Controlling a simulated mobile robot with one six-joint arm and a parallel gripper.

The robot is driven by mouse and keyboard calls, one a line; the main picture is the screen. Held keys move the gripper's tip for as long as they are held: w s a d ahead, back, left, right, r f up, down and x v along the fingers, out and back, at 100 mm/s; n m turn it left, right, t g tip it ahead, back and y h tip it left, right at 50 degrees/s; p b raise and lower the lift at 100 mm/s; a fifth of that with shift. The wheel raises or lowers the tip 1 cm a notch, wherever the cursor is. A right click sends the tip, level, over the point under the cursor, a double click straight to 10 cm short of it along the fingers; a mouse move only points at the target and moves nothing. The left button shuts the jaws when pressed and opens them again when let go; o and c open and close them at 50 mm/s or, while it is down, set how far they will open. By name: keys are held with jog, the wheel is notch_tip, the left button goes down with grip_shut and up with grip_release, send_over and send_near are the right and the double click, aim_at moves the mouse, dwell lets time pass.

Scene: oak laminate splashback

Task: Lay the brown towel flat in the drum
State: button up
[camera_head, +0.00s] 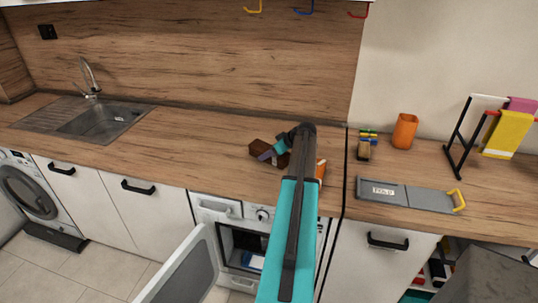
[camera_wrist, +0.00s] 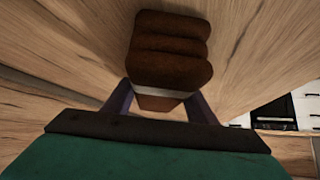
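The brown towel (camera_wrist: 172,50) is a thick folded bundle with a pale band near its lower end, on the wooden counter in the wrist view. It also shows in the head view (camera_head: 260,146), partly hidden by my gripper. My gripper (camera_wrist: 158,92) has one purple finger on each side of the towel's near end; whether they press on it is unclear. In the head view my gripper (camera_head: 272,151) is low over the counter. Below the counter, a white front-loading appliance (camera_head: 212,208) has its door (camera_head: 188,268) swung open to the left; a blue and white item shows in its dark opening.
A second machine with a round door (camera_head: 28,192) stands far left. The sink (camera_head: 100,120) is left on the counter. An orange cup (camera_head: 404,131), a grey tray (camera_head: 405,194) and a towel rack (camera_head: 463,140) stand right. The counter between sink and towel is clear.

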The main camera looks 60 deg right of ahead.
aim_at(268, 147)
jog(key=shift+c, duration=0.5)
jog(key=shift+r, duration=0.15)
jog(key=shift+r+b, duration=1)
jog(key=shift+r, duration=0.35)
jog(key=shift+a+r, duration=0.1)
jog(key=shift+r, duration=0.1)
jog(key=s+a+b, duration=0.1)
jog(key=s+a, duration=0.1)
jog(key=a, duration=0.1)
jog(key=s+a+r+b, duration=0.1)
jog(key=s+a+b, duration=0.1)
jog(key=s+a, duration=0.1)
jog(key=s+a+b, duration=0.1)
jog(key=s+a, duration=0.2)
jog(key=a, duration=0.2)
jog(key=shift+s+r+b, duration=0.15)
jog(key=shift+s+b, duration=0.1)
jog(key=shift+b, duration=0.1)
jog(key=shift+s+a+r, duration=0.15)
jog(key=shift+s+a, duration=0.45)
jog(key=shift+a, duration=0.15)
jog(key=shift+r, duration=0.1)
